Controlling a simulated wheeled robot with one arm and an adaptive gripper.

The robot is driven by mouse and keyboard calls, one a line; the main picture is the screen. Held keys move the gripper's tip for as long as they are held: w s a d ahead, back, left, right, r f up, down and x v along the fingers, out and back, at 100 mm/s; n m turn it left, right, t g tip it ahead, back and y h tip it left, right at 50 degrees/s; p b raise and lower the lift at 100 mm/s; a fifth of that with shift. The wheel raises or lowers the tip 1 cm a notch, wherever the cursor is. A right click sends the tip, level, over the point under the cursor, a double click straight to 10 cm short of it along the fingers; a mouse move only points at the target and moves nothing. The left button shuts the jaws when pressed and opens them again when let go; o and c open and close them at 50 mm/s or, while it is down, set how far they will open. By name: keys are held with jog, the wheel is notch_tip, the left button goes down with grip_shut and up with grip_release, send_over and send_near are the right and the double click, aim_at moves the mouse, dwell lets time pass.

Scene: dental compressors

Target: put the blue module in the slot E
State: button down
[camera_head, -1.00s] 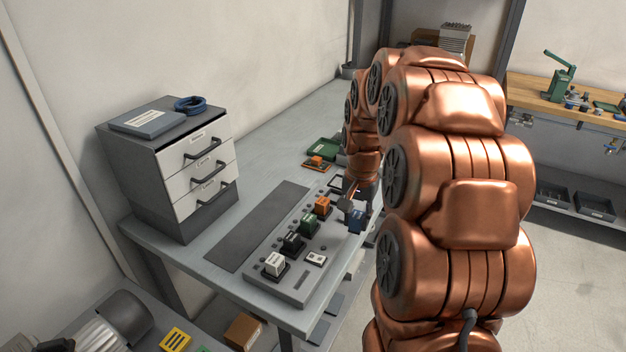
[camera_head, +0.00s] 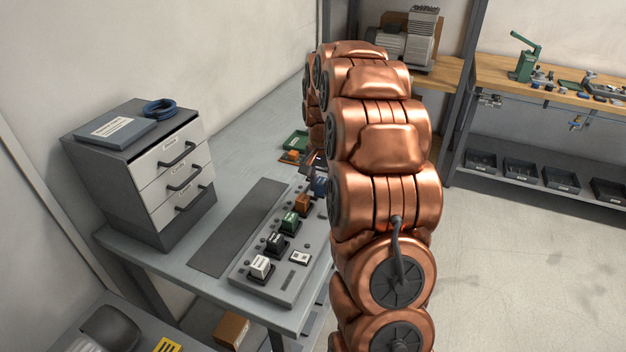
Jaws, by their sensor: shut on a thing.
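The blue module (camera_head: 319,187) shows in part at the far end of the grey slot panel (camera_head: 262,285), just beyond the orange module (camera_head: 302,203). My copper arm covers its right side. My gripper (camera_head: 317,170) is mostly hidden behind the arm; the little that shows is at the top of the blue module, shut on it. White (camera_head: 260,267), black (camera_head: 276,243), green (camera_head: 289,223) and orange modules stand in a row on the panel. I cannot read the slot letters or tell whether the blue module is seated or above its place.
A drawer cabinet (camera_head: 145,175) stands on the table at left, with a blue coil (camera_head: 160,107) on top. A dark mat (camera_head: 238,228) lies left of the panel. A green item (camera_head: 297,141) and an orange item (camera_head: 292,156) lie behind. Open floor is at right.

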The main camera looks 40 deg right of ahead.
jog(key=w, duration=0.1)
jog(key=w+d+p, duration=0.1)
jog(key=w, duration=0.3)
jog(key=shift+w+d+f+p, duration=0.2)
jog(key=shift+w+f+p, duration=0.05)
jog(key=shift+p, duration=0.1)
jog(key=shift+f+p, duration=0.9)
jog(key=shift+f, duration=0.9)
jog(key=shift+f, duration=0.2)
jog(key=c, duration=0.9)
grip_release()
jog(key=shift+o, duration=0.2)
jog(key=shift+r, duration=0.1)
notch_tip(320, 180, up, 12)
jog(key=b, duration=0.4)
jog(key=shift+a+r, duration=0.1)
jog(key=shift+r, duration=0.05)
